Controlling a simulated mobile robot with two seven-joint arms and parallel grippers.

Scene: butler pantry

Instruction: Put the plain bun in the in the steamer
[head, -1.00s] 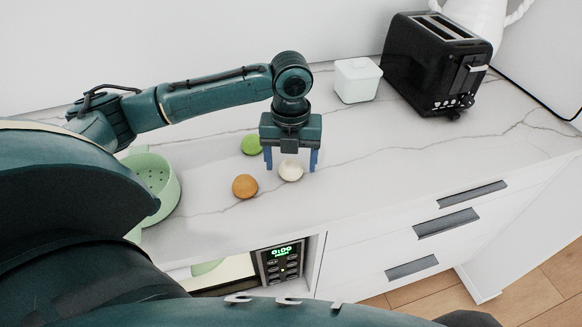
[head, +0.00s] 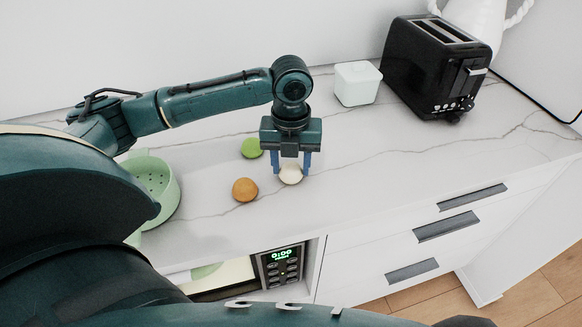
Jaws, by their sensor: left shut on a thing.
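The plain bun is the white one (head: 291,175), on the marble counter. My left gripper (head: 291,170) points down over it, its blue fingers closed in on the bun's two sides. The bun appears to be still at counter height. The steamer (head: 172,200) is a light green round pot with a holed insert, at the left of the counter; my own body partly hides it. My right gripper is not in the view.
A brown bun (head: 245,189) lies just left of the white one, and a green bun (head: 251,148) lies behind. A white lidded box (head: 357,83) and a black toaster (head: 436,68) stand at the back right. The counter's right part is clear.

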